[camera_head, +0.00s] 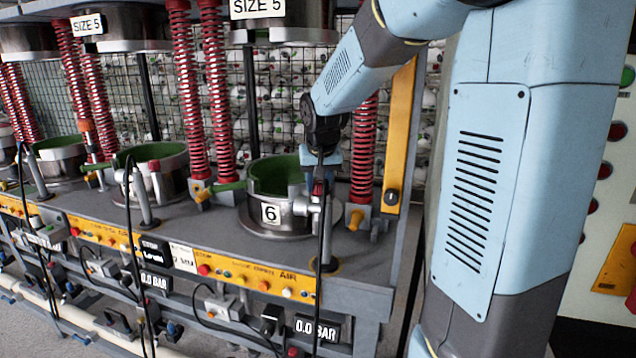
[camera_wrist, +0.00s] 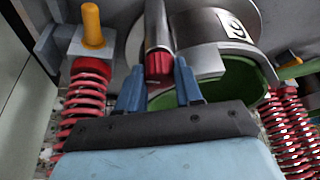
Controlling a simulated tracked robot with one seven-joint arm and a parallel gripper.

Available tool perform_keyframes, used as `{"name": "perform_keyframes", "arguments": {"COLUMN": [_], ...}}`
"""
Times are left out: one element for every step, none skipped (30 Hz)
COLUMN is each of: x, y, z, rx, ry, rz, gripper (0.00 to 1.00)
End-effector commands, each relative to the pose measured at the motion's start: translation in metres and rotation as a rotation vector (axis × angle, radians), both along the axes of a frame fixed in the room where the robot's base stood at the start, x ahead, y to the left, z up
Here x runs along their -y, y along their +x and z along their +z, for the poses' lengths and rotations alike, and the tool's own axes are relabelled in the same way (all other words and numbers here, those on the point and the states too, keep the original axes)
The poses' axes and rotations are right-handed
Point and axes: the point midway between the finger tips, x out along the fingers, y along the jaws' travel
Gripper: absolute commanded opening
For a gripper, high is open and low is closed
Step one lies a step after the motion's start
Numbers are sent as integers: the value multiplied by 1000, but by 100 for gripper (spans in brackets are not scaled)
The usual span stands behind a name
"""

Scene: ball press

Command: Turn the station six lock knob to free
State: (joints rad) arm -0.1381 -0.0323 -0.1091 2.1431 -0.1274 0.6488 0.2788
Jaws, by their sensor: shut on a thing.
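Station six is a round metal mould (camera_head: 285,228) with a green lining and a "6" label (camera_head: 270,213). The same mould shows upside down in the wrist view (camera_wrist: 205,38). Its lock knob, a ridged red cap (camera_wrist: 159,66) on a metal cylinder, sits at the mould's side. In the wrist view my gripper (camera_wrist: 159,78) has one blue finger on each side of the red knob and is shut on it. In the head view my gripper (camera_head: 320,172) comes down at the right side of the mould, and the knob is mostly hidden there. The knob's turned position cannot be told.
Red springs (camera_head: 212,90) stand behind and beside the mould. A yellow-capped post (camera_wrist: 92,26) is close to my gripper. A black hose (camera_head: 322,240) hangs in front of the mould. A yellow upright bar (camera_head: 400,130) stands right of it. Another mould (camera_head: 160,185) stands left.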

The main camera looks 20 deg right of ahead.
Motion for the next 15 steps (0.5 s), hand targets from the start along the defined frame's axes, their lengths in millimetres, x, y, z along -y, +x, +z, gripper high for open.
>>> {"name": "perform_keyframes", "arguments": {"x": [0, -1, 0, 0, 0, 0, 0, 0, 0, 0, 0, 0, 0, 0, 0], "y": [0, 0, 0, 0, 0, 0, 0, 0, 0, 0, 0, 0, 0, 0, 0], "z": [0, 0, 0, 0, 0, 0, 0, 0, 0, 0, 0, 0, 0, 0, 0], "rx": [1, 1, 1, 1, 1, 1, 1, 1, 1, 1, 1, 1, 1, 1, 1], "ry": [0, 0, 0, 0, 0, 0, 0, 0, 0, -1, -1, -1, 0, 0, 0], "rz": [2, 2, 2, 2, 2, 2, 2, 2, 1, 1, 1, 1, 0, 0, 0], "gripper": [5, 5, 5, 5, 5, 5, 37, 40, 44, 46, 46, 46, 46, 46, 46]}}
